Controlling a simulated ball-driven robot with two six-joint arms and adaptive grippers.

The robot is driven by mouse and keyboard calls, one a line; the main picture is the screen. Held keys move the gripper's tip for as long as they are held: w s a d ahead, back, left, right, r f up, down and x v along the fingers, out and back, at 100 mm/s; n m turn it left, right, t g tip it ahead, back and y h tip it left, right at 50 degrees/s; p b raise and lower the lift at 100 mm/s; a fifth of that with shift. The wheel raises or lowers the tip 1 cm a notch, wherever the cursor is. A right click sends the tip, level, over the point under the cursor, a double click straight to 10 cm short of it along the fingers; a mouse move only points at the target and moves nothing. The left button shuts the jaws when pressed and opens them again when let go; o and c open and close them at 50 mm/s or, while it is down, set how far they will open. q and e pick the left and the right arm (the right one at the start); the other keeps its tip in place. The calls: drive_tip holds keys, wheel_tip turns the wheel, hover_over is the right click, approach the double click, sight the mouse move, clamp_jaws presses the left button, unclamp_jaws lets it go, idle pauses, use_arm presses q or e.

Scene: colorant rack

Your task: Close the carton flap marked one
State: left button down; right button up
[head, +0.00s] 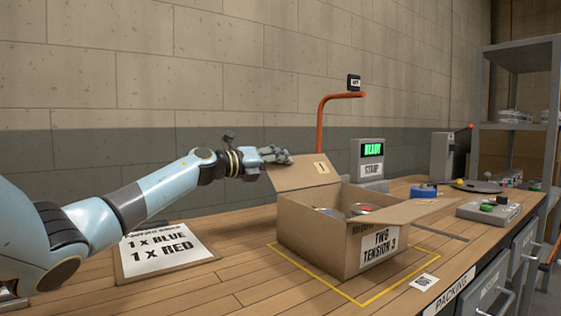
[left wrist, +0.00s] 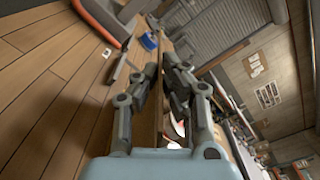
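An open cardboard carton (head: 316,243) sits on the workbench inside a yellow outline. Its far flap, marked 1 (head: 300,174), stands up and leans back from the opening. My left gripper (head: 288,158) is at the upper left edge of this flap. In the left wrist view the two fingers of my left gripper (left wrist: 161,72) are drawn together, with the flap edge (left wrist: 160,108) seen nearly edge-on between them. A second flap (head: 395,211) sticks outward on the right above the label "TWO TENSION 3". Round items lie inside the carton, partly hidden. My right gripper is not in view.
An order card (head: 165,248) lies left of the carton. A display box (head: 371,160) and an orange bent post (head: 322,125) stand behind it. A blue tape-like object (head: 423,191) and a button box (head: 489,210) are to the right. The front bench strip is mostly clear.

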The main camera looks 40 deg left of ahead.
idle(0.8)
use_arm(q)
drive_tip(key=c, duration=1.5)
unclamp_jaws()
drive_tip(key=shift+s, duration=0.1)
drive_tip(key=shift+s+a, duration=0.15)
drive_tip(key=shift+s, duration=0.15)
drive_tip(key=v, duration=0.6)
drive_tip(key=shift+s+r, duration=0.1)
drive_tip(key=shift+s, duration=0.2)
